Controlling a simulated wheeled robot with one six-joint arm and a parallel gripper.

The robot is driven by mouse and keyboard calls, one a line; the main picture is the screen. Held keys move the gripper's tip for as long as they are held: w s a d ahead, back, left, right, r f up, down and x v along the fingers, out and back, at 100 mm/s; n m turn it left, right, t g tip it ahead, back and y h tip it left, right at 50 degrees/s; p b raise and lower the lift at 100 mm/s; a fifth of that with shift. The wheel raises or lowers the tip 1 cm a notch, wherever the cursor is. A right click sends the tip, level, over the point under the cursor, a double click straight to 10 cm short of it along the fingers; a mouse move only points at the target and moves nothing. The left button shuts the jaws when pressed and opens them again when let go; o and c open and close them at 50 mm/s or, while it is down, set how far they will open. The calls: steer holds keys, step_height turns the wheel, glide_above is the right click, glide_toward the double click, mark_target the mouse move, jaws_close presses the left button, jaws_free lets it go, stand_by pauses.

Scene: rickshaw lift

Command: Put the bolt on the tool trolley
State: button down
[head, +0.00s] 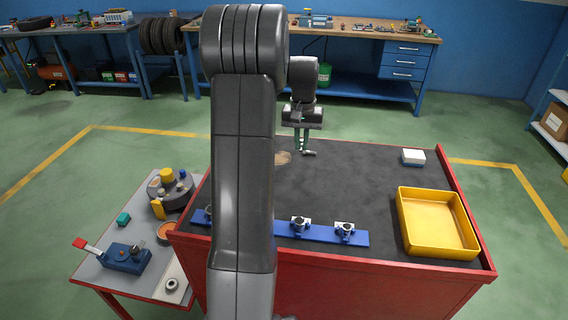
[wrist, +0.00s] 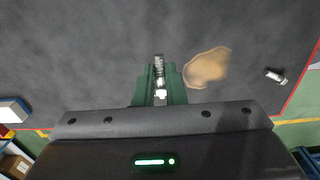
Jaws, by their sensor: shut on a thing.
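The tool trolley (head: 350,175) is red with a dark grey top. My gripper (head: 301,148) points down over the far middle part of this top. In the wrist view its green fingers (wrist: 160,84) are shut on a small silvery piece, which looks like the bolt (wrist: 159,66). The bolt's end (head: 309,153) shows at the fingertips in the head view, at or just above the top; I cannot tell whether it touches. The fingers hide part of it.
A brown stain (wrist: 207,68) marks the top beside my gripper. A small metal piece (wrist: 275,76) lies near the red edge. A yellow tray (head: 437,250), a white box (head: 413,157) and a blue rail (head: 320,234) with clamps are also on top. A grey side table (head: 105,262) stands left.

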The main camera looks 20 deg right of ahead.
mark_target(300, 172)
step_height(300, 172, down, 8)
steer(key=shift+f+p, duration=0.2)
steer(key=shift+p, duration=0.2)
steer(key=shift+f, duration=0.1)
steer(key=c, duration=1.9)
jaws_free()
steer(key=shift+f, duration=0.15)
steer(key=shift+c, duration=0.2)
steer(key=o, duration=0.4)
steer(key=shift+o, duration=0.2)
step_height(300, 172, up, 12)
steer(key=shift+r+b, duration=0.25)
steer(key=shift+b, duration=0.05)
